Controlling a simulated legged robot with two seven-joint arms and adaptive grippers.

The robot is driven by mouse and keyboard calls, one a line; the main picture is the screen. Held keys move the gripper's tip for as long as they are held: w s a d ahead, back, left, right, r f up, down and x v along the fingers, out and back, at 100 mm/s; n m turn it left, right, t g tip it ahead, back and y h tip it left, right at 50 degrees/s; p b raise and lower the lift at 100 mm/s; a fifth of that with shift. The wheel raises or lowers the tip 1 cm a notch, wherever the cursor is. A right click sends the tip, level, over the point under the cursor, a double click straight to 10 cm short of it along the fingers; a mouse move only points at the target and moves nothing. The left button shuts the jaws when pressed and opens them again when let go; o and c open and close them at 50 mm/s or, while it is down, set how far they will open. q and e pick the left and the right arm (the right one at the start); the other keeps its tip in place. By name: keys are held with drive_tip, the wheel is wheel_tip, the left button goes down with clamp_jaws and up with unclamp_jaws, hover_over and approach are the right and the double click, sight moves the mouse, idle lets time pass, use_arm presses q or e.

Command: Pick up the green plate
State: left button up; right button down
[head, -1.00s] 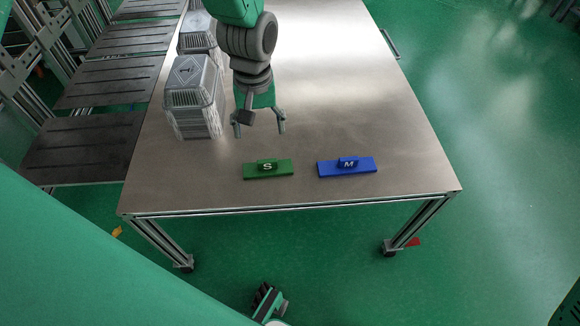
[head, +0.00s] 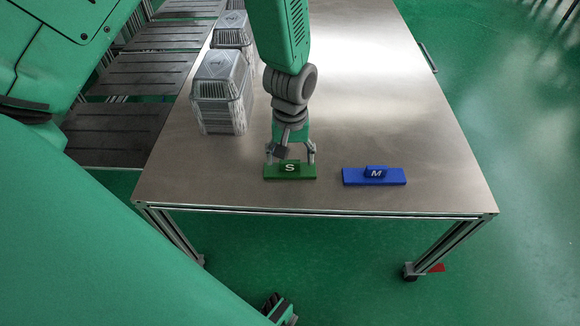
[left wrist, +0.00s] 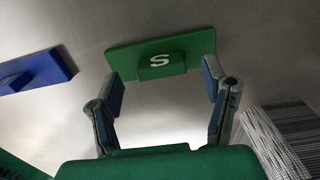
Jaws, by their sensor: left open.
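The green plate (head: 301,174), with a raised block marked S, lies flat near the front edge of the metal table. In the left wrist view the green plate (left wrist: 135,55) sits just past the fingertips, its raised block between their lines. My left gripper (head: 290,157) points down at the far side of the plate, fingers spread about the raised block. In the left wrist view the left gripper (left wrist: 164,85) is open, with nothing between its fingers. I cannot tell whether a fingertip touches the plate. My right gripper does not show.
A blue plate (head: 392,177) marked M lies to the right of the green one, with a gap between. Stacked foil trays (head: 220,95) stand at the table's left side, close to my left arm. The right of the metal table (head: 400,110) is clear.

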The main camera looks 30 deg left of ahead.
sight(287, 169)
use_arm(q)
drive_tip(key=shift+d+f, duration=0.25)
drive_tip(key=shift+f, duration=0.9)
drive_tip(key=shift+a, duration=0.35)
drive_tip(key=c, duration=0.4)
drive_tip(key=shift+a, duration=0.1)
drive_tip(key=c, duration=0.9)
